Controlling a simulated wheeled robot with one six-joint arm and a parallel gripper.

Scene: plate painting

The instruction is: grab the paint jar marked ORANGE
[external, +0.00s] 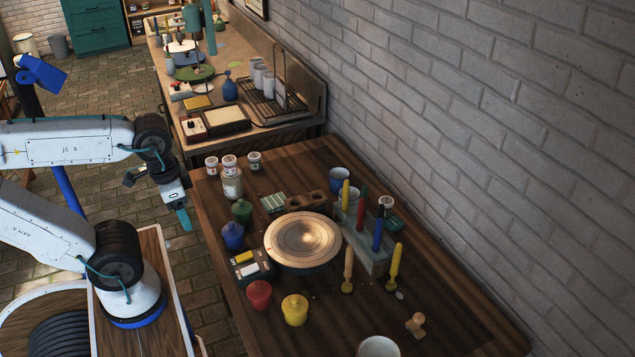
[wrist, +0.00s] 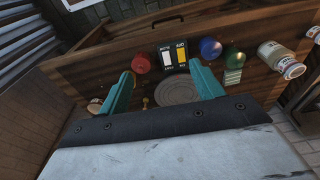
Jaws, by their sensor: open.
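No jar shows a readable ORANGE mark; the labels are too small to read. Paint jars on the wooden table are red (external: 259,295), yellow (external: 295,310), blue (external: 232,236) and green (external: 241,212). In the wrist view, the red jar (wrist: 141,63), blue jar (wrist: 210,49) and a white-lidded jar (wrist: 291,69) show. My gripper (external: 158,198) is open and empty, left of the table's edge and apart from all jars; its teal fingers show in the wrist view (wrist: 160,67).
A round turntable (external: 303,239) sits mid-table. Right of it, a grey rack (external: 372,260) holds upright coloured tools. A small box with yellow and white blocks (external: 250,266) lies left of it. A brick wall (external: 490,130) bounds the right.

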